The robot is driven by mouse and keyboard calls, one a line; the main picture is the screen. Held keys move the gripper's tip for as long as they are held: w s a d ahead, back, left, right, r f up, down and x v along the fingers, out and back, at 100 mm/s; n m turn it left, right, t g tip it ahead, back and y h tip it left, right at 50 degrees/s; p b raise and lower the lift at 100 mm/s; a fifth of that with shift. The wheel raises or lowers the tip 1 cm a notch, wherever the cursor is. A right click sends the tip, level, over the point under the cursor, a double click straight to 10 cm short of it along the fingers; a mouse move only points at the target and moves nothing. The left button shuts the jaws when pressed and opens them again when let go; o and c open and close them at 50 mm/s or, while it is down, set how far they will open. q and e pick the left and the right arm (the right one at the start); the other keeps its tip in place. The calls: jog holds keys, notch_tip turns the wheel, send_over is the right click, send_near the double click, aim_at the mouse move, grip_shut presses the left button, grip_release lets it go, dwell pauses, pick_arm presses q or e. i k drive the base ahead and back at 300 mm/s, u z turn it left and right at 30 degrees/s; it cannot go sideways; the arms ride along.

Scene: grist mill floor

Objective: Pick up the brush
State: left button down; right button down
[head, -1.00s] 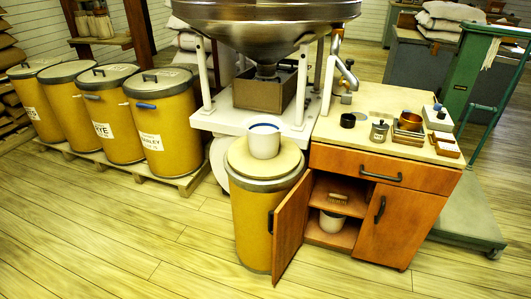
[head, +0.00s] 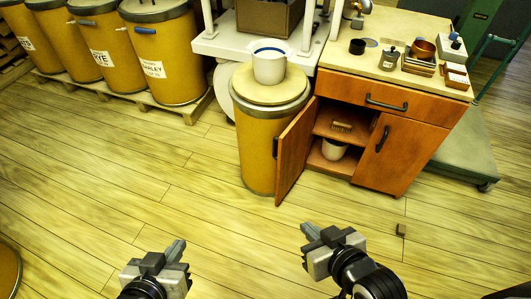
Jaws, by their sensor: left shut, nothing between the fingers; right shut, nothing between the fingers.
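The brush (head: 342,127) lies on the upper shelf inside the wooden cabinet (head: 400,158), with its bristles showing. The cabinet's left door (head: 294,153) stands open; its right door is closed. My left gripper (head: 178,247) is shut and empty above the floor at the bottom left of centre. My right gripper (head: 308,230) is shut and empty above the floor, below and in front of the cabinet. Both are well apart from the brush.
A white pot (head: 333,148) sits on the cabinet's lower shelf. A yellow drum (head: 257,140) with a white bucket (head: 269,62) on its lid stands beside the open door.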

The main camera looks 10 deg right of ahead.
aim_at(337, 124)
jog(key=u, duration=1)
jog(key=i, duration=1.9)
jog(key=z, duration=3)
